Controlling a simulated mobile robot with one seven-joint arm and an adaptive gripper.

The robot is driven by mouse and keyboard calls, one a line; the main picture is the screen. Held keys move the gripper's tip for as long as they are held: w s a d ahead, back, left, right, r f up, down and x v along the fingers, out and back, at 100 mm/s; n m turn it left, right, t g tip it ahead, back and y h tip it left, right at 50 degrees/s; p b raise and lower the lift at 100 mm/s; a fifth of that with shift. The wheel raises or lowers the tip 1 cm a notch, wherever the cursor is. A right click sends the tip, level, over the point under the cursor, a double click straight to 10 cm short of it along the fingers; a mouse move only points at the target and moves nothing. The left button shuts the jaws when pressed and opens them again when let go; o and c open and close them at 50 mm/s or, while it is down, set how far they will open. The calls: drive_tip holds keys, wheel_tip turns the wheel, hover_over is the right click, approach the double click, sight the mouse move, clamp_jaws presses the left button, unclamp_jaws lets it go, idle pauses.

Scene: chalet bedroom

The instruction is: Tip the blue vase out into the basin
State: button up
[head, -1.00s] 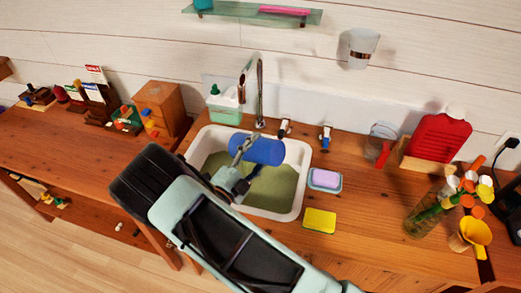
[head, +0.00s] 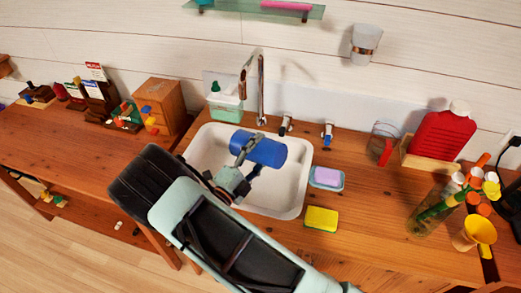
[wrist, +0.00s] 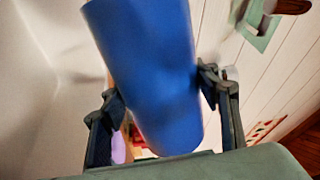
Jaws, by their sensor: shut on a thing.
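The blue vase (head: 268,150) lies on its side, close to level, above the white basin (head: 292,207). My gripper (head: 243,150) is shut on the vase, one finger showing across its left part. In the wrist view the vase (wrist: 150,60) fills the middle between the two fingers of my gripper (wrist: 160,95). I cannot tell which end is its mouth, and no stream shows coming from it. The inside of the basin looks white, with part of its floor hidden by my arm.
A tall tap (head: 261,90) stands behind the basin, with two small valves beside it. A soap dish (head: 326,178) and a yellow sponge (head: 321,218) lie right of the basin. A glass jar (head: 430,212) with colourful tools stands farther right.

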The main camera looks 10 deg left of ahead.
sight(238, 140)
drive_tip(key=b, duration=0.2)
drive_tip(key=shift+f+b, duration=0.3)
drive_tip(key=shift+b, duration=0.1)
drive_tip(key=shift+m+b, duration=0.3)
drive_tip(key=shift+b, duration=0.15)
drive_tip(key=shift+b, duration=0.75)
